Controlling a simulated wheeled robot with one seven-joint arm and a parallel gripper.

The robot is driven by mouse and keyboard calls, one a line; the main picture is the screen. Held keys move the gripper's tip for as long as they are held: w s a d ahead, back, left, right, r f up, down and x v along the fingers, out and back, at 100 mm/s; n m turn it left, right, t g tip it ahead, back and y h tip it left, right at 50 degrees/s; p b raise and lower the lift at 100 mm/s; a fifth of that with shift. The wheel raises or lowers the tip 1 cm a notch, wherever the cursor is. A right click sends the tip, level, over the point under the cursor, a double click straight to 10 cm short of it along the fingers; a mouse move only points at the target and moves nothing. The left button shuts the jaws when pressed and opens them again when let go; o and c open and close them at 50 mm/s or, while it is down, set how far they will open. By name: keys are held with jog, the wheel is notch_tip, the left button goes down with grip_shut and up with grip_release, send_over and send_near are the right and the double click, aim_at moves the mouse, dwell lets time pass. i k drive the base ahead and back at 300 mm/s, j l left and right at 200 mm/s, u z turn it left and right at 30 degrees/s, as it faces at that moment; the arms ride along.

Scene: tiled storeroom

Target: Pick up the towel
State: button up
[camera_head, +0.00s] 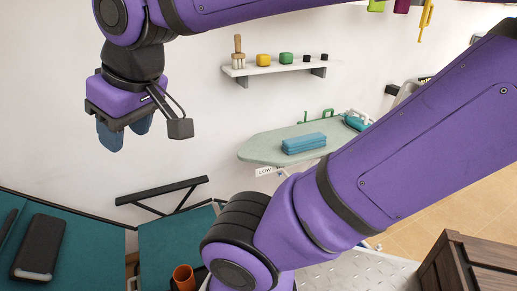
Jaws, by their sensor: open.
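A folded blue towel (304,143) lies flat on the pale green ironing board (260,150) near the middle of the head view. My gripper (124,136) is at the upper left, pointing down, with blue fingers. It is open, and nothing shows between the fingers. It hangs well to the left of the towel, apart from it and from the ironing board. My purple arm crosses the right side and hides part of the board's right end.
A wall shelf (275,69) with a brush and several small pots is above the board. A teal iron (356,121) stands at the board's right end. Teal surfaces (95,250) are lower left, with an orange cup (184,277). A dark wooden crate (480,262) is lower right.

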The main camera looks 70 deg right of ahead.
aim_at(302, 143)
jog(key=z, duration=2.45)
jog(key=i+l+u, duration=0.1)
jog(key=l, duration=0.2)
jog(key=i+l+u, duration=0.1)
jog(key=l, duration=0.25)
jog(key=i+l+u, duration=0.4)
jog(key=i+l, duration=0.15)
jog(key=l, duration=0.1)
